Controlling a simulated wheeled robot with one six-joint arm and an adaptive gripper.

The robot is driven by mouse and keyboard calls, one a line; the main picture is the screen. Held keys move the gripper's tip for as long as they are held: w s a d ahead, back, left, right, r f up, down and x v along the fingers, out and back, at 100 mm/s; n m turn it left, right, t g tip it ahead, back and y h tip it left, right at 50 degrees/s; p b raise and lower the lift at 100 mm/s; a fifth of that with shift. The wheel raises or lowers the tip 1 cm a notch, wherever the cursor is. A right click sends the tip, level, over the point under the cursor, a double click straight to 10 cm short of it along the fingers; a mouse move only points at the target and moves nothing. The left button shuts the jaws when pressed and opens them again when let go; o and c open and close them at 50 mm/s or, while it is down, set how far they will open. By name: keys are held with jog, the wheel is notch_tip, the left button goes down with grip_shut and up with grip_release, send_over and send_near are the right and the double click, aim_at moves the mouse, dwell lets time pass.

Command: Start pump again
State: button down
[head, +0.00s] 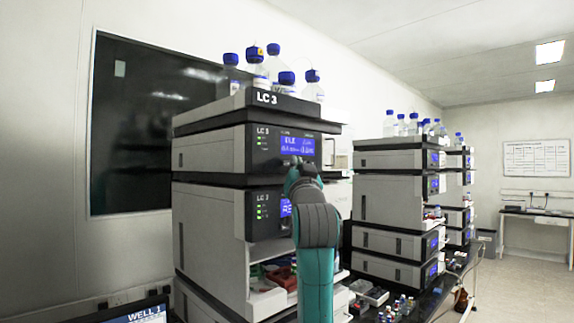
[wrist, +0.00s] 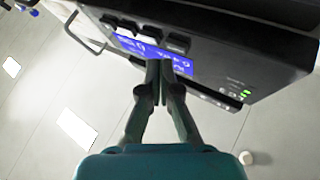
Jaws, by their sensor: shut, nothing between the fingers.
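The pump is probably the upper module (head: 240,150) of the LC 3 stack in the head view. Its blue display (head: 298,147) is lit with small white text that I cannot read fully. In the wrist view the black front panel (wrist: 225,62) appears turned, with the blue display (wrist: 130,45), several dark buttons (wrist: 143,28) along it and green lights (wrist: 246,93). My gripper (wrist: 165,64) is shut and empty, its fingertips over the display's edge in the picture. I cannot tell whether they touch the panel.
A lower module (head: 215,215) with its own display sits under it, partly behind my arm. Blue-capped bottles (head: 272,65) stand on top. More instrument stacks (head: 395,190) stand to the right along the bench. A laptop screen (head: 145,315) shows at the lower left. Floor is free at far right.

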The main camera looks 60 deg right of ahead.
jog(key=shift+w, duration=0.15)
jog(key=shift+w, duration=0.2)
jog(key=shift+w+d, duration=0.15)
jog(key=shift+w, duration=0.25)
dwell(0.8)
jog(key=shift+s, duration=0.1)
jog(key=shift+s+a, duration=0.2)
jog(key=shift+s, duration=0.5)
jog(key=shift+s+a, duration=0.2)
jog(key=shift+s, duration=0.6)
jog(key=shift+s+a, duration=0.15)
jog(key=shift+s, duration=0.7)
jog(key=shift+s+a, duration=0.2)
jog(key=shift+s, duration=0.6)
